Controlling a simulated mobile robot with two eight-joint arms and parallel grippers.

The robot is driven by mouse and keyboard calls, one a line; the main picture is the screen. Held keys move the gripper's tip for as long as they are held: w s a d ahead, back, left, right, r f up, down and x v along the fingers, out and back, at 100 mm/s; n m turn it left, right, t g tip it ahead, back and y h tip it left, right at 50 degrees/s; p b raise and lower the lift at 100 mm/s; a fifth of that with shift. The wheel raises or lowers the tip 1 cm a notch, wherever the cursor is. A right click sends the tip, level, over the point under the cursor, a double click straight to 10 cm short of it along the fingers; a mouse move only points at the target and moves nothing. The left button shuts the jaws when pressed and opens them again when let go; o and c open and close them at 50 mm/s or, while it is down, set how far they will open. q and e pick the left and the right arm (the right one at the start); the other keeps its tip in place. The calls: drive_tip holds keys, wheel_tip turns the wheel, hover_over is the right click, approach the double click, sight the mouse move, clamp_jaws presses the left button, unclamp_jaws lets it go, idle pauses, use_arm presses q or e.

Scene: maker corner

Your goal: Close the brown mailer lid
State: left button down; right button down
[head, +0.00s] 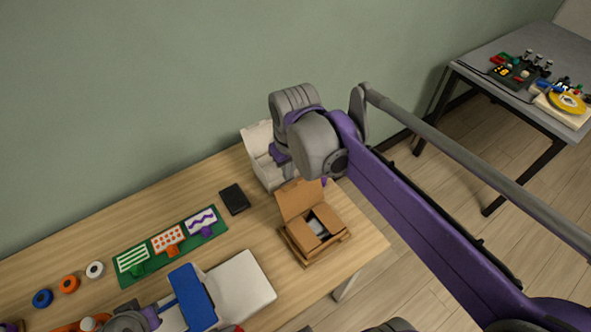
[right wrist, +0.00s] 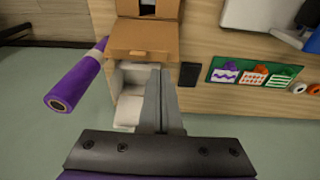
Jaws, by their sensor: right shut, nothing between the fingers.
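The brown mailer (head: 335,238) stands near the table's right end. Its brown lid (head: 297,198) is open, standing up and leaning back from the box. A pale item lies inside it. In the right wrist view the lid (right wrist: 143,38) is seen from behind, with the box (right wrist: 127,7) beyond it. My right gripper (head: 284,163) is behind the lid, over the white box. Its fingers (right wrist: 163,75) are together and empty, pointing toward the lid; contact cannot be told. My left arm shows only partly at the bottom left; its fingers are not clear.
An open white box (head: 258,140) stands behind the mailer. A black flat item (head: 234,199), a green mat (head: 148,268) with patterned cards, a white slab (head: 245,285) and a blue block (head: 192,297) lie to the left. Bare wood lies in front of the mailer.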

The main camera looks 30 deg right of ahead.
drive_tip(key=w+d+r+g, duration=0.2)
drive_tip(key=w+d, duration=0.1)
drive_tip(key=w, duration=0.3)
drive_tip(key=shift+g, duration=0.3)
drive_tip(key=s+f, duration=0.1)
drive_tip(key=f, duration=0.1)
drive_tip(key=s+f, duration=0.1)
drive_tip(key=f, duration=0.2)
drive_tip(key=s+f, duration=0.1)
drive_tip(key=f, duration=0.2)
drive_tip(key=shift+d+f, duration=0.1)
drive_tip(key=shift+d, duration=0.3)
